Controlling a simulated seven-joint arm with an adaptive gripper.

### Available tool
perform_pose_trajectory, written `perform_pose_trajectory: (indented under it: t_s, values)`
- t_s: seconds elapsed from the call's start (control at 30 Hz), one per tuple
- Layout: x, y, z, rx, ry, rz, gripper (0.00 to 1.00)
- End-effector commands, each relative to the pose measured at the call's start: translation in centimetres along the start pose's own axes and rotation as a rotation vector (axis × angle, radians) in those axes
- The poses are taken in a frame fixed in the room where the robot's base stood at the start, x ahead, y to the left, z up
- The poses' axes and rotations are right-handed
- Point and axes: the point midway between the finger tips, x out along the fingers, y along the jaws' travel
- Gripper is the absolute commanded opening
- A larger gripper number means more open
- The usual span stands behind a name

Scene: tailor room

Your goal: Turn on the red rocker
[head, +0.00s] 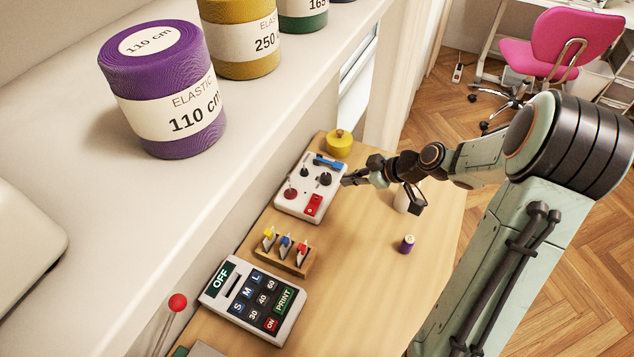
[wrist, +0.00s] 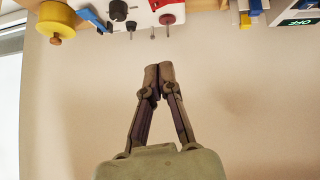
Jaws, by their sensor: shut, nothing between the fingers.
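The red rocker (head: 313,205) sits at the near right corner of a white control panel (head: 283,207) that lies on the wooden table. A bit of red at the top edge of the wrist view (wrist: 160,4) looks like the same rocker. My gripper (head: 345,181) is at the panel's right edge, beside a black knob and up and right of the rocker in the head view. Its fingertips are together and empty in the wrist view (wrist: 151,72). They look apart from the rocker. Which way the rocker is tilted is too small to tell.
The panel also bears a blue lever (head: 330,163), black knobs (head: 325,179) and a dark red knob (head: 290,194). A wooden rack (head: 287,259) and a keypad device (head: 253,299) are nearer. A purple spool (head: 407,243) stands right.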

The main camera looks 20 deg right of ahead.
Motion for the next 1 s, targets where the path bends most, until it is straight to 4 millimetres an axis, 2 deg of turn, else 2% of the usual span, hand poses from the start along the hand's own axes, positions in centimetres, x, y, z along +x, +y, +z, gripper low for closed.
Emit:
perform_pose_trajectory:
  t_s: [0.27,0.43,0.57,0.87,1.0]
  values:
    - [0.0,0.0,0.0,0.000,-0.002,0.000,0.00]
    - [1.2,-0.1,0.0,0.000,-0.001,-0.003,0.00]
    - [3.4,-0.1,-0.1,-0.001,0.000,-0.005,0.00]
    - [9.8,-0.1,0.0,0.000,-0.001,-0.005,0.00]
    - [11.5,-0.1,1.5,0.003,-0.003,-0.003,0.00]
